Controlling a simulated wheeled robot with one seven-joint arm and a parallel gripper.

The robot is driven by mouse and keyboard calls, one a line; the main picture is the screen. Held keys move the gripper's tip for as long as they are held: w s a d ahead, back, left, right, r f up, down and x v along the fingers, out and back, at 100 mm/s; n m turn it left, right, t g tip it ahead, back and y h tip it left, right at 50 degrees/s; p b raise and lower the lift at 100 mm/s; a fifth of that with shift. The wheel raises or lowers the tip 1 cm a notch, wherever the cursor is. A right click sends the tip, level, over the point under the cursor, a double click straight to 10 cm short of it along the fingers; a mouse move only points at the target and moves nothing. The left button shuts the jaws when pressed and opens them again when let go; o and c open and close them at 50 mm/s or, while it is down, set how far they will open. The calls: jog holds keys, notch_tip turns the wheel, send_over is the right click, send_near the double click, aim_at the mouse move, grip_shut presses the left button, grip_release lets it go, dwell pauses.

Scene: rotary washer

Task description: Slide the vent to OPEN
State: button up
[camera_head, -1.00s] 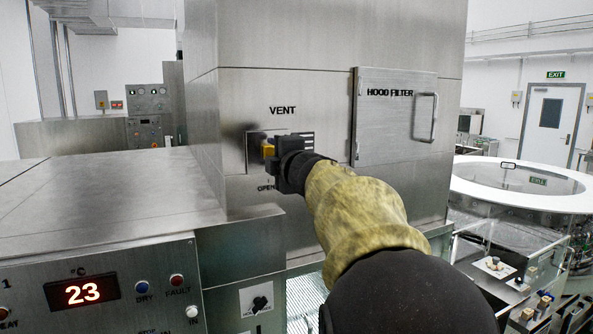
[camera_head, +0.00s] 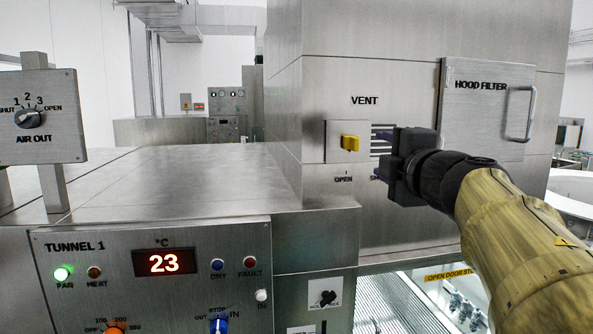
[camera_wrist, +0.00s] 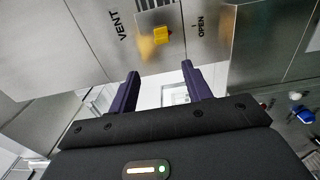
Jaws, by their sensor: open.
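The vent is a metal slide plate with a yellow knob (camera_head: 350,143) on the steel hood, below the word VENT. The knob stands nearly above the OPEN label (camera_head: 343,179), and dark slots (camera_head: 382,139) show to its right. The label to the right of OPEN is mostly hidden by my gripper. My gripper (camera_wrist: 160,71) is open and empty, with its two dark fingers apart. In the head view it is right of the knob and clear of it. In the wrist view the knob (camera_wrist: 161,36) lies beyond the fingertips, not between them.
The hood filter panel (camera_head: 484,105) with its handle is right of the vent. A steel tunnel top (camera_head: 190,180) and the Tunnel 1 control panel (camera_head: 110,285) stand at the left. The AIR OUT dial box (camera_head: 42,113) rises at far left.

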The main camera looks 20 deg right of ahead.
jog(key=b, duration=0.1)
jog(key=s+b, duration=0.1)
jog(key=b, duration=0.1)
jog(key=shift+s+a+f, duration=0.15)
jog(key=shift+s+f, duration=0.1)
jog(key=shift+f, duration=0.05)
jog(key=shift+s+b, duration=0.2)
jog(key=shift+b, duration=0.1)
jog(key=w+a+f+m+g, duration=0.1)
jog(key=w+f+m+g, duration=0.2)
jog(key=f, duration=0.6)
jog(key=w+a+f+m+g+h, duration=0.1)
jog(key=w+f+m, duration=0.1)
jog(key=f+m, duration=0.5)
jog(key=w+a+f+m+g, duration=0.1)
jog(key=w+a+f+m, duration=0.15)
jog(key=f, duration=0.95)
jog(key=s+a+f+m+g+y, duration=0.1)
jog(key=s+a+f+m+g, duration=0.1)
jog(key=s+a+f+g, duration=0.3)
jog(key=s+a+f+m+g+y, duration=0.2)
jog(key=s+a+f+g, duration=0.3)
jog(key=s+f, duration=0.5)
notch_tip(320, 180, down, 9)
jog(key=a, duration=0.2)
jog(key=shift+s+a, duration=0.3)
jog(key=shift+s, duration=0.1)
